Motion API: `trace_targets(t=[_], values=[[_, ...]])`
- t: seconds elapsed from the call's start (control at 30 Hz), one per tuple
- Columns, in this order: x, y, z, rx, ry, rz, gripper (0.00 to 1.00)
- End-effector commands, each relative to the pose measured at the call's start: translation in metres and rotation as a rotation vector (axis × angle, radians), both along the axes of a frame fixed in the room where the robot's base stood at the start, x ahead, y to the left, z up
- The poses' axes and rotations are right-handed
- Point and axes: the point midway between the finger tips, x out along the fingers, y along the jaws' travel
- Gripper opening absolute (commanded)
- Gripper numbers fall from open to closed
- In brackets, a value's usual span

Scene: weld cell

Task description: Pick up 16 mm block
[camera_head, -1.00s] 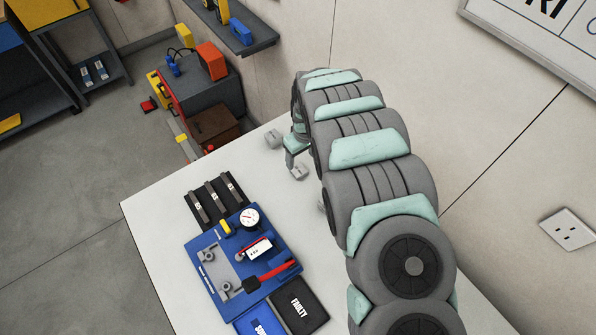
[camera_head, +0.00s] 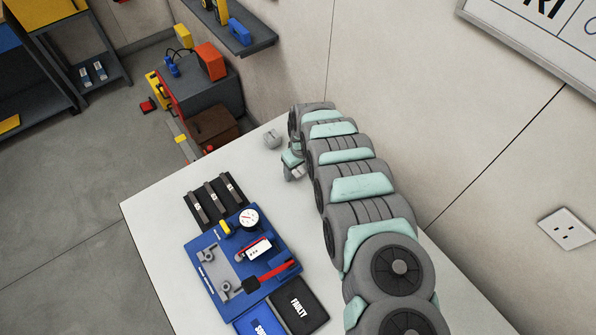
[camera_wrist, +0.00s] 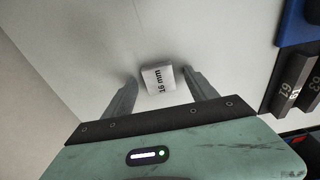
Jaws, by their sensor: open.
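The 16 mm block (camera_wrist: 159,79) is a small pale grey block lying on the white table, its black label facing up in the wrist view. My gripper (camera_wrist: 161,77) is open, with one grey finger at each side of the block. The fingertips reach about level with it, and small gaps show on both sides. Contact with the block is not visible. In the head view my gripper (camera_head: 293,172) is low over the far part of the table, and the block there is hard to tell apart from the fingers.
Another small grey block (camera_head: 272,139) sits just beyond my gripper. A black slotted rack (camera_head: 216,200), a blue fixture with a dial gauge (camera_head: 205,258), a black FAULTY tray (camera_head: 299,306) and a blue tray (camera_head: 259,322) stand nearer. The table between gripper and rack is clear.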

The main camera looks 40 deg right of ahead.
Motion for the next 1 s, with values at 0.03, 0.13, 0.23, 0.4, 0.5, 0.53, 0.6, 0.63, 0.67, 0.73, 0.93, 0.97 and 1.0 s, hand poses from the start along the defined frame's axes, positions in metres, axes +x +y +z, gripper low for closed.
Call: trace_targets(t=[0.03,0.13,0.23,0.4,0.5,0.53,0.6,0.63,0.67,0.73,0.93,0.97,1.0], values=[[0.0002,-0.0001,0.0002,0.000,0.000,0.000,0.66],[0.0002,-0.0001,0.0004,0.000,0.000,0.000,0.66],[0.0003,0.0000,0.0004,0.000,-0.001,0.001,0.59],[0.0003,-0.0001,0.0004,-0.001,-0.001,0.001,0.45],[0.0003,-0.0001,0.0004,-0.001,-0.001,0.001,0.37],[0.0003,-0.0001,0.0004,-0.001,-0.001,0.001,0.34],[0.0004,-0.0003,0.0006,-0.001,-0.001,0.001,0.29],[0.0004,-0.0003,0.0006,-0.001,-0.001,0.001,0.26],[0.0004,-0.0003,0.0006,-0.001,-0.001,0.001,0.24],[0.0005,-0.0002,0.0006,-0.001,-0.001,0.001,0.18],[0.0004,-0.0001,0.0006,-0.001,-0.001,0.001,0.02],[0.0005,-0.0002,0.0006,-0.001,-0.001,0.001,0.00],[0.0005,-0.0002,0.0007,-0.001,-0.001,0.001,0.00]])
